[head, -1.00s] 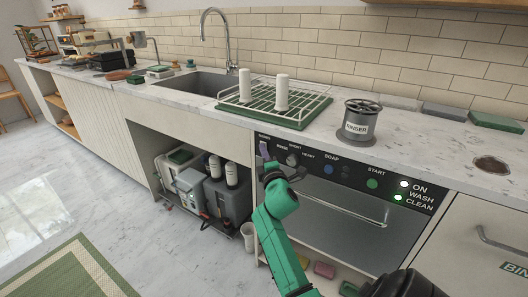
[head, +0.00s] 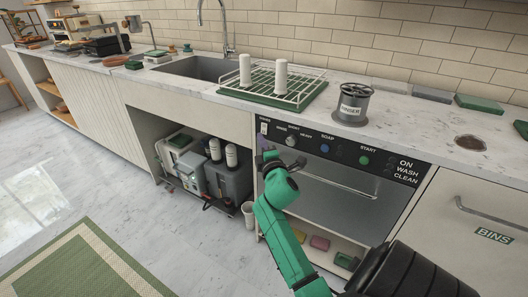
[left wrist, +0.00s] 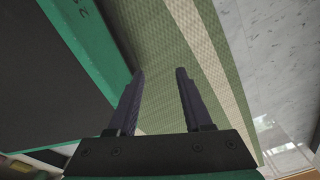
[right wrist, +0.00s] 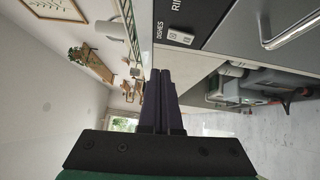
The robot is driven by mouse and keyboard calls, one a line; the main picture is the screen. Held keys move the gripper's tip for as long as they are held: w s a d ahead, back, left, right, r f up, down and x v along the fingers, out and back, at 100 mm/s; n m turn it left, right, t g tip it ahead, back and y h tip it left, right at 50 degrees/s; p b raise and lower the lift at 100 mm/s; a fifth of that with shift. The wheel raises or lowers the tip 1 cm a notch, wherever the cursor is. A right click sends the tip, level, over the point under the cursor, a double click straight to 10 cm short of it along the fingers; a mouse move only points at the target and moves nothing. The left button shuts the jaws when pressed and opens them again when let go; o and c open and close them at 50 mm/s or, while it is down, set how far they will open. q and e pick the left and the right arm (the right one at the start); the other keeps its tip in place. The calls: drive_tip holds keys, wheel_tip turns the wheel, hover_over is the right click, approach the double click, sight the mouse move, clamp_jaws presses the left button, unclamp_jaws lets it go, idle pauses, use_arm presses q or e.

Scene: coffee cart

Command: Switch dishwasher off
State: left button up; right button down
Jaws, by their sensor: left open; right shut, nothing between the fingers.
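The dishwasher (head: 340,210) is built in under the counter, with its control panel (head: 400,168) along the top. The ON, WASH and CLEAN lamps on the panel's right are dark. A small white rocker switch (head: 264,128) is at the panel's left end; what looks like the same switch shows in the right wrist view (right wrist: 180,38). My right gripper (head: 267,157) is shut and empty, just below that switch and apart from it. Its closed fingers show in the right wrist view (right wrist: 160,72). My left gripper (left wrist: 160,72) is open and empty above the floor rug, outside the head view.
A dish rack (head: 275,85) and a rinser (head: 352,105) stand on the counter (head: 410,120). An open bay left of the dishwasher holds grey containers (head: 228,180). The dishwasher's handle (head: 340,186) sticks out under the panel. The floor (head: 130,165) is clear.

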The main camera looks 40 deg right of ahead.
use_arm(q)
drive_tip(key=shift+w+d+r, duration=0.1)
drive_tip(key=shift+w+d, duration=0.2)
drive_tip(key=shift+d, duration=0.5)
use_arm(e)
drive_tip(key=v, duration=0.5)
drive_tip(key=shift+s+d+r, duration=0.1)
drive_tip(key=shift+s+r, duration=0.1)
drive_tip(key=shift+s, duration=0.25)
use_arm(q)
drive_tip(key=shift+s+a, duration=0.1)
drive_tip(key=shift+a, duration=0.05)
